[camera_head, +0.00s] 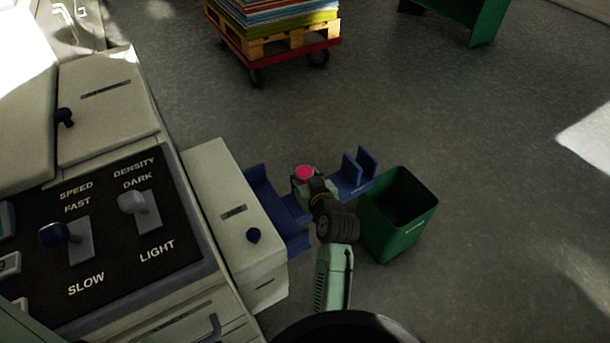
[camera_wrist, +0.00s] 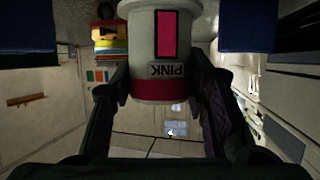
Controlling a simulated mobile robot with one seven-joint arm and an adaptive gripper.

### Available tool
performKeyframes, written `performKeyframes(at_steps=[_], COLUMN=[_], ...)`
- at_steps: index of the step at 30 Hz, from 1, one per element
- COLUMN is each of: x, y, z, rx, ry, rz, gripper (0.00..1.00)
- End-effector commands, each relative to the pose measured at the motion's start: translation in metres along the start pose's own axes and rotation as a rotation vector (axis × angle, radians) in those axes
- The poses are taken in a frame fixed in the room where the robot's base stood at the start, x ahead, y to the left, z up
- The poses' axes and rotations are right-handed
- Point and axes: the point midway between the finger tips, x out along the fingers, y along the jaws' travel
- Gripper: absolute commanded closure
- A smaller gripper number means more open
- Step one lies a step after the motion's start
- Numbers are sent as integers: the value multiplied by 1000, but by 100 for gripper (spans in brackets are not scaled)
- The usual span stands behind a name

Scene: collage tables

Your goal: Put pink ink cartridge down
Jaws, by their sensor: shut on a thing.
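The pink ink cartridge (camera_wrist: 168,50) is a pale cylinder with a pink stripe, a pink band and a "PINK" label, upside down in the wrist view. Its pink round end (camera_head: 304,173) shows in the head view. My gripper (camera_wrist: 165,88) is shut on it, with one dark finger at each side. In the head view my gripper (camera_head: 307,184) is between the blue bracket parts on the printing machine's side and the blue upright plates to the right. I cannot tell whether the cartridge touches the blue parts.
The blue holder (camera_head: 268,196) adjoins the beige machine (camera_head: 225,190) at left. Blue plates (camera_head: 358,172) stand right of my gripper. A green bin (camera_head: 390,242) is close by. A loaded pallet cart (camera_head: 275,48) stands farther back. The grey floor between is clear.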

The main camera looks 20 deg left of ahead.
Motion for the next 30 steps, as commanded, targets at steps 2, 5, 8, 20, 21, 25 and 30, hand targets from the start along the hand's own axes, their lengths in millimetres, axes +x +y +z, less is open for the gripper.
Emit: performKeyframes(at_steps=[2, 5, 8, 20, 21, 25, 30], x=[0, 1, 1, 1, 1, 1, 0], y=[0, 0, 0, 0, 0, 0, 0], z=[-1, 1, 2, 2, 2, 2, -2], rx=[0, 0, 0, 0, 0, 0, 0], ry=[1, 1, 0, 0, 0, 0, -1], rz=[0, 0, 0, 0, 0, 0, 0], gripper=[91, 91, 56, 38, 38, 38, 38])
